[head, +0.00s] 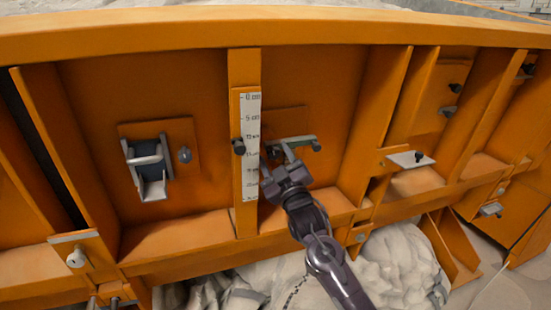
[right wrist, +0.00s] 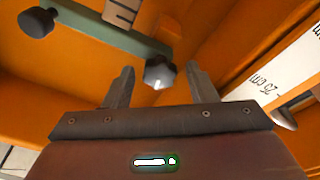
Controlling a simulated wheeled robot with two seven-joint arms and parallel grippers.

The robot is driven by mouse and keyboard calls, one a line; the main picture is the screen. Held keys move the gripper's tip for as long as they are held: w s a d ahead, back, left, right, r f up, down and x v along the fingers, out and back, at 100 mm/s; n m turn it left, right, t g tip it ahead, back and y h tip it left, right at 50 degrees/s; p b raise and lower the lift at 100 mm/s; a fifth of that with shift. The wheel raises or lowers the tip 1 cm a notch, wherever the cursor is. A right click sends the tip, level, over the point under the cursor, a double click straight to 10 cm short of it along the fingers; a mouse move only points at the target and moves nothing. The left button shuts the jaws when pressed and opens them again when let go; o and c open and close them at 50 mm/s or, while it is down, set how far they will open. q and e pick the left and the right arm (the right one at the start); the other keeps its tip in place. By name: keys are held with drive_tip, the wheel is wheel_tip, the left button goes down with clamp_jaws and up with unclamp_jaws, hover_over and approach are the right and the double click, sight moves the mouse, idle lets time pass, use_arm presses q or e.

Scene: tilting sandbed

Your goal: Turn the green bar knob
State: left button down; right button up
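A grey-green bar (head: 303,140) is mounted on the orange panel just right of the white scale, and it also shows in the right wrist view (right wrist: 105,32). A dark knob (head: 316,146) sits at its right end; in the right wrist view a black knob (right wrist: 37,22) is at the bar's far left end. A grey faceted knob (right wrist: 158,73) is at the other end of the bar. My right gripper (head: 282,151) is open, its fingers on either side of the grey knob in the right wrist view (right wrist: 160,85), with gaps showing. My left gripper is not in view.
The white scale (head: 248,145) stands on an upright orange rib left of my right gripper. A grey bracket (head: 150,170) is further left. Orange ribs and a small plate with a black knob (head: 418,157) are to the right. Pale sand or rock (head: 400,265) lies below.

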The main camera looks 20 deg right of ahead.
drive_tip(key=b+v, duration=0.2)
drive_tip(key=v, duration=0.5)
drive_tip(key=shift+s, duration=0.45)
drive_tip(key=shift+f, duration=0.15)
